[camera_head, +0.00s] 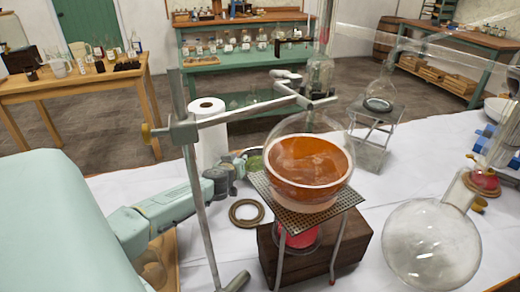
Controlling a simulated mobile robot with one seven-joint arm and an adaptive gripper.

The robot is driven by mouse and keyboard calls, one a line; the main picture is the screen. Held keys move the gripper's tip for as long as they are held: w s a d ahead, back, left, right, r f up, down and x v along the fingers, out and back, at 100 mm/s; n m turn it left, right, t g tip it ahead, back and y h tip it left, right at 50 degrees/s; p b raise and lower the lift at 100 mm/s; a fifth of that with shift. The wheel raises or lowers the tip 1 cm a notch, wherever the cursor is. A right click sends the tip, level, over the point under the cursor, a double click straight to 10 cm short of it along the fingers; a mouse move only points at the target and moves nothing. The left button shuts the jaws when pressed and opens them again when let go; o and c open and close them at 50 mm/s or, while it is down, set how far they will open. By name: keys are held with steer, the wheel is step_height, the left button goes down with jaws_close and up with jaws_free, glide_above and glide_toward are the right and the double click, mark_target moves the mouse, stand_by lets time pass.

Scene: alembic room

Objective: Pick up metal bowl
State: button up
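A small bowl with a greyish rim and green contents (255,162) sits on the white-covered table, behind the large glass flask. It may be the metal bowl; the flask and stand hide part of it. My arm reaches in from the left, and my gripper (240,165) is at the bowl's left side, very close to it. I cannot tell whether they touch or whether the fingers are open or shut.
A round flask with orange liquid (310,165) stands on a mesh-topped tripod over a wooden block (345,245), right of my gripper. A metal stand rod (200,205) crosses before my arm. A paper roll (208,130), a brown ring (247,213) and a large clear flask (432,245) are nearby.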

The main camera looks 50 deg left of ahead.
jaws_close()
steer(key=shift+r, duration=0.1)
stand_by(0.4)
step_height(320, 180, up, 10)
steer(key=shift+f+b, duration=0.1)
steer(key=shift+b, duration=0.5)
